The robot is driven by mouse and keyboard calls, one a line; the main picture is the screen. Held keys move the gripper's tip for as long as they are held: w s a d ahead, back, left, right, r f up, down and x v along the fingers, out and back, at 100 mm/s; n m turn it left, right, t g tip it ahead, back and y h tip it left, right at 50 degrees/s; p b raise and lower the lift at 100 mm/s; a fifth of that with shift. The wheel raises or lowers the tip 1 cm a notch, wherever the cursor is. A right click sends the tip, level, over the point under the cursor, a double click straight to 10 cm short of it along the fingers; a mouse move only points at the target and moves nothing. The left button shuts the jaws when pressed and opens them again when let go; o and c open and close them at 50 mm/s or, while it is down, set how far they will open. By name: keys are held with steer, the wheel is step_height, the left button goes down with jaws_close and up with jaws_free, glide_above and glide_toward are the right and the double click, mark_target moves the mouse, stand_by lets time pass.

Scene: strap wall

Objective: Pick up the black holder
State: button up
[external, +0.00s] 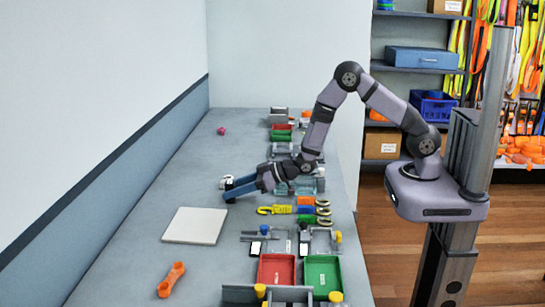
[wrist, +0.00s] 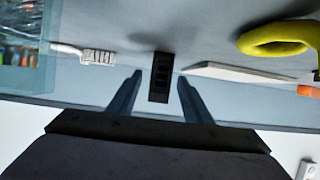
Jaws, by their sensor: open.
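The black holder (wrist: 162,75) is a small dark upright block with slot-like recesses, seen in the wrist view. It shows between and a little beyond the two fingers of my gripper (wrist: 159,84), with a visible gap on each side. My gripper is open and empty. In the external view my gripper (external: 228,190) is low over the grey table, left of the strap row.
A pale ribbed piece (wrist: 98,57) lies near my gripper. A white board (external: 195,226) and a yellow hook (external: 268,210) are nearby. An orange piece (external: 171,280) lies at the front. Red (external: 276,268) and green (external: 323,272) trays stand front right. The table's left strip is mostly clear.

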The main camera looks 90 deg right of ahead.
mark_target(220, 201)
steer(key=shift+w, duration=0.1)
steer(key=shift+w+f+p, duration=0.2)
steer(key=shift+w+p, duration=0.3)
steer(key=shift+w, duration=0.05)
steer(key=shift+p+x, duration=0.6)
steer(key=shift+x, duration=1.35)
steer(key=shift+f, duration=0.1)
jaws_close()
